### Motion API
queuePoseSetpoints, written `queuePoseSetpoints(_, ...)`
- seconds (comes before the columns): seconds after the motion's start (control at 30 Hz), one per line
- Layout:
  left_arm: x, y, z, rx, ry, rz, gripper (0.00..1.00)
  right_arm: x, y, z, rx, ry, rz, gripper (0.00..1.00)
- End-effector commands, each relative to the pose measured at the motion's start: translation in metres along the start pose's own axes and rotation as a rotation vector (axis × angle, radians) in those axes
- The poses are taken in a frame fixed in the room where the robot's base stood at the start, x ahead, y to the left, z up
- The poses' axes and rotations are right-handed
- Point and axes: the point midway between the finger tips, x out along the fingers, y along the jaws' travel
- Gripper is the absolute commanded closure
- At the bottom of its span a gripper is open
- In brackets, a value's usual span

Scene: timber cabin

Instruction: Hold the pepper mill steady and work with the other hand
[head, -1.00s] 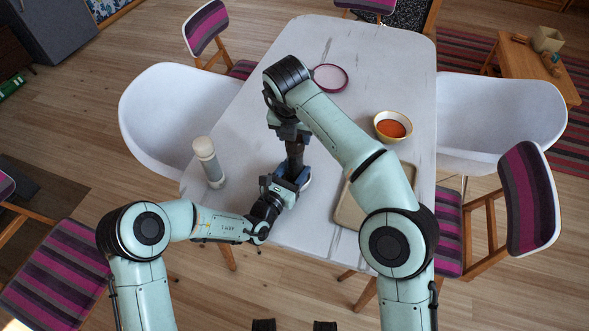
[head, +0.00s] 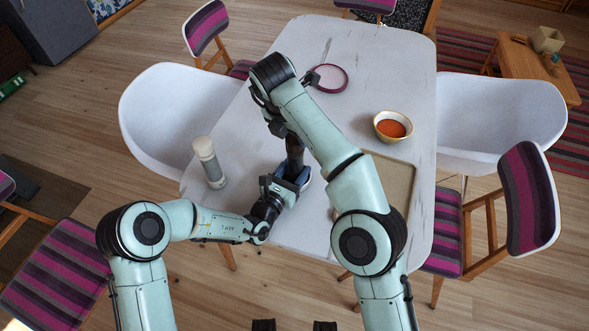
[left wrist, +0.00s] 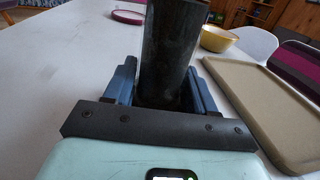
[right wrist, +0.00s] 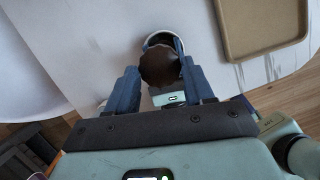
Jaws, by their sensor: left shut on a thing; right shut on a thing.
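The dark pepper mill (head: 294,150) stands upright near the table's front edge. My left gripper (head: 292,180) is shut on its body from the front and low down; the left wrist view shows the dark body (left wrist: 168,50) between the blue fingers. My right gripper (right wrist: 160,75) is shut on the mill's dark rounded top (right wrist: 160,66) from above. In the head view my right arm partly covers the top. A white round rim (right wrist: 160,38) shows around or below the mill; I cannot tell whether they touch.
A grey-white shaker-like bottle (head: 209,163) stands to the left. A beige tray (head: 398,172) lies right, partly behind my right arm. A bowl with orange-red contents (head: 392,127) and a pink-rimmed dish (head: 330,78) stand farther back. White chairs flank the table (head: 375,60).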

Motion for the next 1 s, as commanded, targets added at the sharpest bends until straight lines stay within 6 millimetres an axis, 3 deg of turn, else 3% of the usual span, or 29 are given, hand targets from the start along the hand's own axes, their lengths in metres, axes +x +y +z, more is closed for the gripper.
queuePoseSetpoints(0.2, -0.0004, 0.0009, -0.0006, 0.000, 0.001, 0.002, 0.86, -0.0002, 0.0026, 0.0015, 0.152, -0.005, -0.043, 0.70)
queuePoseSetpoints(0.63, -0.0005, 0.0008, -0.0008, 0.000, 0.001, 0.002, 0.86, -0.0006, 0.0008, 0.0017, 0.193, -0.005, -0.058, 0.70)
queuePoseSetpoints(0.67, -0.0005, 0.0008, -0.0008, 0.000, 0.001, 0.002, 0.86, -0.0006, 0.0008, 0.0017, 0.193, -0.004, -0.058, 0.38)
queuePoseSetpoints(0.7, -0.0005, 0.0008, -0.0008, 0.000, 0.001, 0.002, 0.86, -0.0005, 0.0008, 0.0016, 0.193, -0.004, -0.058, 0.32)
queuePoseSetpoints(1.0, -0.0004, 0.0008, -0.0007, 0.000, 0.001, 0.002, 0.86, 0.0000, 0.0014, 0.0006, 0.190, -0.002, -0.058, 0.32)
